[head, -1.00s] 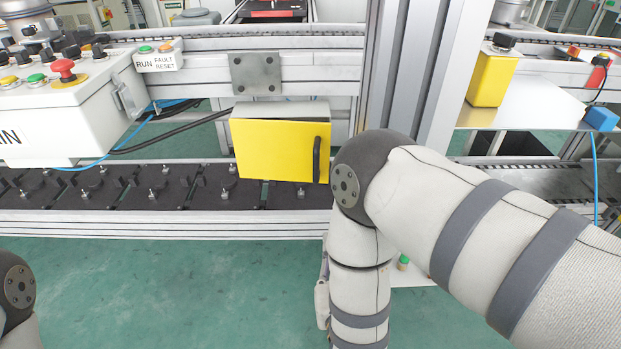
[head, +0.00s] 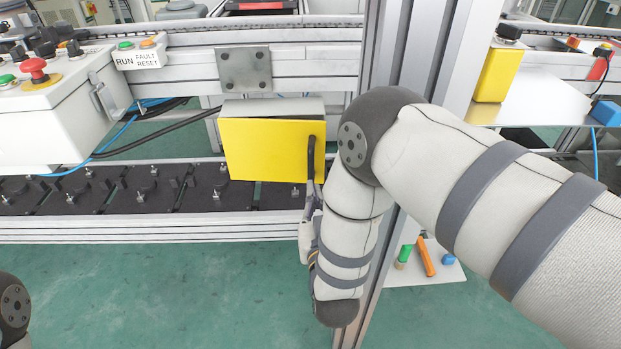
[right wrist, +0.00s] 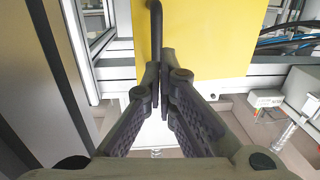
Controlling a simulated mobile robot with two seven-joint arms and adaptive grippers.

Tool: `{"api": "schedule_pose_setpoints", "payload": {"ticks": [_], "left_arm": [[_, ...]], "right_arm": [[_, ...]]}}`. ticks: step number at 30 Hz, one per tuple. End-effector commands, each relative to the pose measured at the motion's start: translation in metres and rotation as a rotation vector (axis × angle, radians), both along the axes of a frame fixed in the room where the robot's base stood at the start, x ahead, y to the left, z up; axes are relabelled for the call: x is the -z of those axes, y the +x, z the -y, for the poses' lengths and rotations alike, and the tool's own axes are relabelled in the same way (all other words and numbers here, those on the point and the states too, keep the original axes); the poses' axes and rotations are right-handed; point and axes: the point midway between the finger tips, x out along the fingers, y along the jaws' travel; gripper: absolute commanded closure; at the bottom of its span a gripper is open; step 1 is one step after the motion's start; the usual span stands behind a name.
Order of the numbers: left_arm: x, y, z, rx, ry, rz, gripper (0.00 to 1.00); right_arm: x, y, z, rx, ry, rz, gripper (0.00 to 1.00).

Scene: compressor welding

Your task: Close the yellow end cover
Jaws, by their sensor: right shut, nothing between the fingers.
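The yellow end cover (head: 265,150) is the front panel of a grey box beneath the rail in the head view. Its black vertical handle (head: 311,157) is near the right edge. I cannot tell whether the panel sits flush. My right gripper (head: 314,192) is at the lower end of the handle, partly hidden by my arm. In the right wrist view, its fingers (right wrist: 163,72) are shut and empty, with tips before the yellow cover (right wrist: 205,40) and just below the handle (right wrist: 155,25). Contact is unclear. My left gripper is out of view.
A conveyor (head: 110,190) runs below and behind the cover. A white control box (head: 50,120) stands left, with cables beside it. A metal post (head: 415,70) rises just right of the cover. A small white shelf (head: 435,277) holds small coloured items. The floor in front is clear.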

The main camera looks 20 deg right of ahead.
Motion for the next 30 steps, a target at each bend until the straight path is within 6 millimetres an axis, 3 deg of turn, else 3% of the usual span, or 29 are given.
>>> {"api": "schedule_pose_setpoints", "payload": {"ticks": [3,9,22,30], "left_arm": [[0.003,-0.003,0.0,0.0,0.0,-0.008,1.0],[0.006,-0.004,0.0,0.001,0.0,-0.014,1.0],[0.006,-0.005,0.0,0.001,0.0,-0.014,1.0],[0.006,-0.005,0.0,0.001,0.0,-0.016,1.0]], "right_arm": [[0.002,0.023,0.005,0.001,0.0,0.001,1.0],[0.002,0.048,0.01,0.001,-0.001,0.0,1.0],[0.001,0.054,0.011,0.0,-0.001,-0.001,1.0],[0.001,0.066,0.022,-0.001,0.0,-0.001,1.0]]}}
